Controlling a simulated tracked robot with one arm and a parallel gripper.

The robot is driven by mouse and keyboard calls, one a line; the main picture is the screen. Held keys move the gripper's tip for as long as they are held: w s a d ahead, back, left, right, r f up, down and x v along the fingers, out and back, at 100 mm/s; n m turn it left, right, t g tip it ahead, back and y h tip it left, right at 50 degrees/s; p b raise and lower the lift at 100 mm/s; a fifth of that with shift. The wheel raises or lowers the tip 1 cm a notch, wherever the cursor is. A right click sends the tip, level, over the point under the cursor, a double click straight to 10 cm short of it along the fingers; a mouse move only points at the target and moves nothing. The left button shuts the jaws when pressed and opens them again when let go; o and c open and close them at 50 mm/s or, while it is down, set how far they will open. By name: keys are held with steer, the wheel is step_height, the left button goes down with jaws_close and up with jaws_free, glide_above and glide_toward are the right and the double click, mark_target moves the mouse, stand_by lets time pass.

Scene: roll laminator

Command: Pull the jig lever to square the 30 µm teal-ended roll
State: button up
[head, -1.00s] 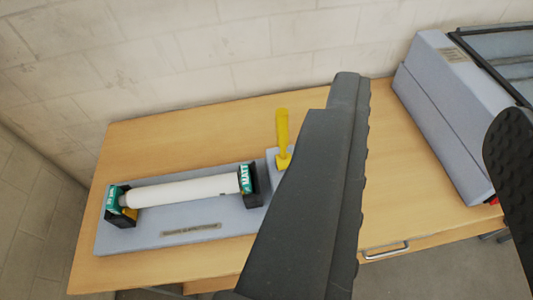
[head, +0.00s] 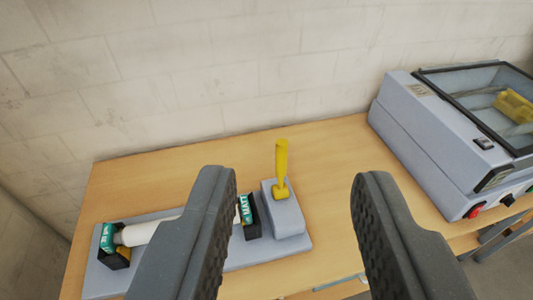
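The yellow jig lever (head: 281,164) stands nearly upright on a grey block at the right end of the grey jig base (head: 296,240). The white roll with teal ends (head: 138,233) lies across two black holders on the jig. My left finger hides part of the roll and jig. My gripper (head: 292,185) is open and empty, its two dark ridged fingers wide apart. In the picture the lever shows between the fingers, nearer the left one, and appears beyond them with no contact visible.
The grey laminator (head: 418,143) with a dark-framed clear lid stands at the right of the wooden table (head: 334,165). A red switch (head: 474,211) is on its front. A pale block wall (head: 230,75) rises behind the table. Bare tabletop lies between lever and laminator.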

mark_target(282, 157)
steer(key=shift+o, duration=1)
steer(key=w+d+f+t+b, duration=0.1)
steer(key=w+d+f+b, duration=0.25)
steer(key=w+f, duration=1.4)
steer(key=w+a+f+n+t+y+b, duration=0.15)
steer(key=w+f, duration=0.25)
steer(key=f, duration=0.6)
steer(key=w+a+f+y+b, duration=0.15)
steer(key=w+f, duration=0.25)
steer(key=f, duration=0.5)
steer(key=shift+h, duration=0.4)
steer(key=w, duration=0.8)
steer(key=w+b, duration=0.1)
steer(key=w, duration=0.3)
steer(key=shift+w+a+r, duration=0.1)
steer(key=shift+w+a, duration=0.15)
steer(key=shift+w, duration=0.45)
steer(key=shift+c, duration=0.4)
jaws_close()
